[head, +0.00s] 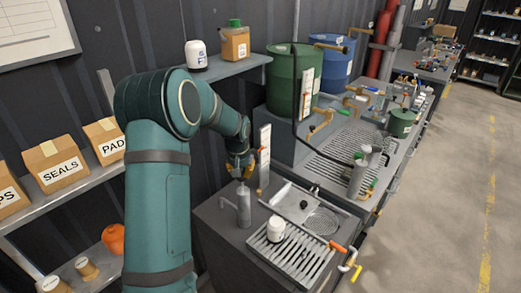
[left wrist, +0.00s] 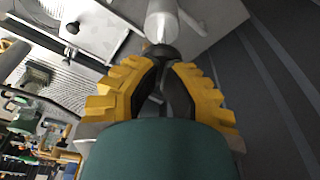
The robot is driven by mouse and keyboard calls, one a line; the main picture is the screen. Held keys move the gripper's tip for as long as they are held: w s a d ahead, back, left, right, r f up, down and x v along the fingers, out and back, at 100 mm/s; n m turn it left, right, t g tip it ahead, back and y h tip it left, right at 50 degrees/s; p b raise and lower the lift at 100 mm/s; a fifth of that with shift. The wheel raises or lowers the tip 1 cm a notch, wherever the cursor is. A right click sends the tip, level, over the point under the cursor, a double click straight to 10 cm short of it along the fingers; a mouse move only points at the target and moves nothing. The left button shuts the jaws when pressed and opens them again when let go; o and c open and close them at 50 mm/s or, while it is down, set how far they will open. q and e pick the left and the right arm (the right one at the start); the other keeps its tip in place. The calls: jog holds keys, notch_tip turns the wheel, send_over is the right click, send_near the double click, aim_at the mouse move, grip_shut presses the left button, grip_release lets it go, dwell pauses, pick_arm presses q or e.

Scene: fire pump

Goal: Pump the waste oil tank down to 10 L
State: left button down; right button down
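My left gripper (head: 240,167) is above a grey metal pump cylinder (head: 244,208) on a dark cabinet. In the left wrist view the yellow-padded fingers (left wrist: 161,62) close around a dark knob (left wrist: 160,51) on the rod of the pale pump cylinder (left wrist: 161,20). A white level gauge (head: 264,160) with orange marks stands upright just behind the pump; its reading is too small to make out. Which vessel is the waste oil tank cannot be told from any label. My right gripper is not in view.
A slatted drain tray (head: 314,262) with a white jar (head: 276,228) is right of the pump. A second metal pump (head: 358,180), a green drum (head: 287,80) and a blue drum (head: 331,65) stand beyond. Boxed shelves are at left; the floor at right is clear.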

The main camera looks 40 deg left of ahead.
aim_at(243, 191)
pick_arm(q)
jog(key=shift+s+f, duration=0.1)
jog(key=shift+f, duration=2.5)
jog(key=shift+r, duration=4.05)
jog(key=shift+f, duration=0.15)
